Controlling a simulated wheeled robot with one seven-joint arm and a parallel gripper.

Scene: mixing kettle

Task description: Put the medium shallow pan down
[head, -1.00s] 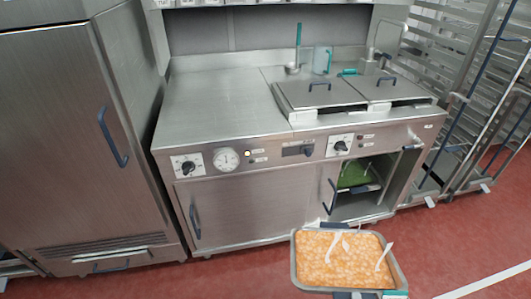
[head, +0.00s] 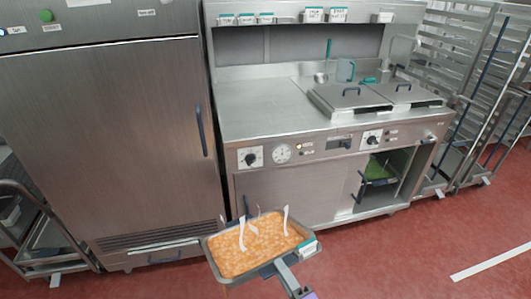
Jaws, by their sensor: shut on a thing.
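The medium shallow pan (head: 213,258) is a grey metal tray filled with an orange, lumpy food. It is held up in front of the steel counter, above the red floor, in the lower middle of the head view. White strips stand up over the food. My gripper (head: 283,262) is at the pan's near edge, shut on it. The fingertips are partly hidden by the pan and the arm. A small teal-and-white label shows at the pan's right corner.
The steel counter (head: 255,105) has a bare worktop at left and lidded wells (head: 350,96) at right. Its right lower cabinet (head: 395,180) is open, with a green-filled pan (head: 378,170) inside. A tall closed steel cabinet (head: 100,130) stands left. Racks (head: 490,90) stand right.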

